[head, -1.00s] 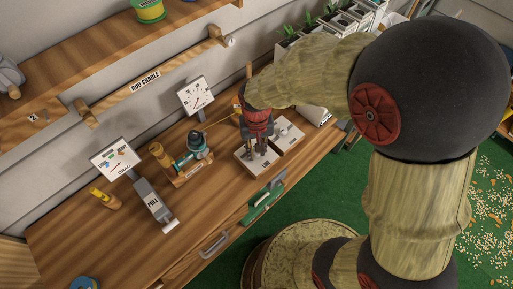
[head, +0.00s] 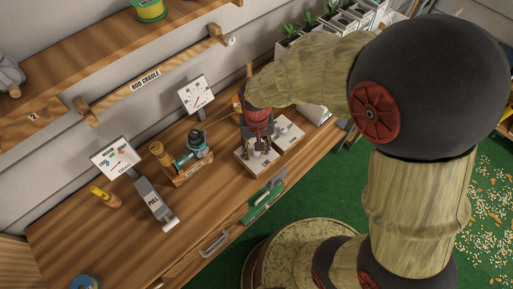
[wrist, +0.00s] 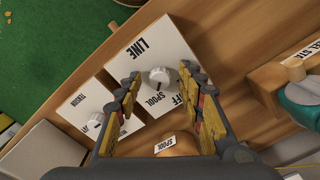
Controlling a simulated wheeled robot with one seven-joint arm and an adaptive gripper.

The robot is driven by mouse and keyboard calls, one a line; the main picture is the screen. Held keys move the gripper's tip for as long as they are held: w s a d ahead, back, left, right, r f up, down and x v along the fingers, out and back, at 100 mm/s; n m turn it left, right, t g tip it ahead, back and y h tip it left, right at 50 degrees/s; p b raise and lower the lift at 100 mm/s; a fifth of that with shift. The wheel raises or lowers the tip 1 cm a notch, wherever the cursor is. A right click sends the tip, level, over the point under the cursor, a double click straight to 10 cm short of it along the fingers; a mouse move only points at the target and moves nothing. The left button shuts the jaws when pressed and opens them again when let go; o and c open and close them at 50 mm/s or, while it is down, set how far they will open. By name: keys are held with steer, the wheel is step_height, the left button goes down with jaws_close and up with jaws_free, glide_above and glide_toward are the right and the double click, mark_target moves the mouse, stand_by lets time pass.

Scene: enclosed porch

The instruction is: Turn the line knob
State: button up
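The line knob (wrist: 160,77) is a small round white knob with a dark pointer mark. It sits on a white plate lettered LINE (wrist: 142,47) and SPOOL, with one more label partly hidden by a finger. In the wrist view my gripper (wrist: 160,74) is open, its yellow-padded fingertips on either side of the knob. Gaps show between the knob and both fingers, and I cannot tell the exact height. In the head view my gripper (head: 261,146) points down over the left plate (head: 248,164), and its fingers hide the knob there.
A second plate lettered TENSION with its own white knob (wrist: 96,119) lies beside the line plate. A teal reel (head: 196,148) on a wooden stand, a dial gauge (head: 195,94) and a grey PULL lever (head: 153,199) stand to the left on the wooden bench.

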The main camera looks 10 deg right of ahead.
mark_target(259, 158)
step_height(259, 158, up, 12)
stand_by(0.6)
stand_by(0.5)
steer(key=s+d+r+t, duration=0.5)
steer(key=s+d+r, duration=0.7)
steer(key=shift+t, duration=0.3)
